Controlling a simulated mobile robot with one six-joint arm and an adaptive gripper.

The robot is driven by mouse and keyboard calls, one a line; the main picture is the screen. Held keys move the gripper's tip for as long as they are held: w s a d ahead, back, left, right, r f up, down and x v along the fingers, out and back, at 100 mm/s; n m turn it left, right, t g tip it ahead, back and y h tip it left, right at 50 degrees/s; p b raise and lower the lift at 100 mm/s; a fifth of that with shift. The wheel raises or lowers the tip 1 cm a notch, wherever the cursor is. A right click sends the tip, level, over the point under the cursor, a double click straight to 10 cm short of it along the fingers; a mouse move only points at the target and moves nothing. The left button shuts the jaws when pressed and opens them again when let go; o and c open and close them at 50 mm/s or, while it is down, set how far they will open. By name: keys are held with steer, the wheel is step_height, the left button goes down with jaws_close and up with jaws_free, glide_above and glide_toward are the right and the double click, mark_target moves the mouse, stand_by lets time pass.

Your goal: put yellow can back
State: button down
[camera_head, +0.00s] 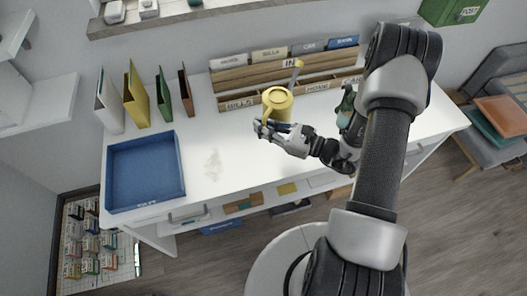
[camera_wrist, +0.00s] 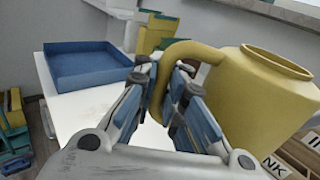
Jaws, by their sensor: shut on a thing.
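The yellow can (camera_head: 279,104) is a watering can with a curved handle and a thin spout, in front of the wooden organizer on the white desk (camera_head: 225,165). In the wrist view its round body (camera_wrist: 262,105) fills the right side, open rim upward. My gripper (camera_head: 266,129) is at the handle on the can's near left side. In the wrist view my gripper's fingers (camera_wrist: 168,88) are shut on the handle, one on each side. The can looks roughly upright. Its base is hidden, so I cannot tell whether it touches the desk.
The wooden organizer (camera_head: 238,82) with labelled slots stands along the back wall. A blue tray (camera_head: 145,172) lies at the desk's left. Several upright file holders (camera_head: 136,97) stand behind it.

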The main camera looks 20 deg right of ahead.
step_height(320, 180, down, 14)
steer(key=b, duration=0.4)
steer(key=shift+a+r, duration=0.1)
steer(key=shift+r, duration=0.1)
steer(key=shift+f+b, duration=0.2)
steer(key=shift+b, duration=0.1)
steer(key=c, duration=1.7)
jaws_free()
steer(key=shift+o, duration=0.2)
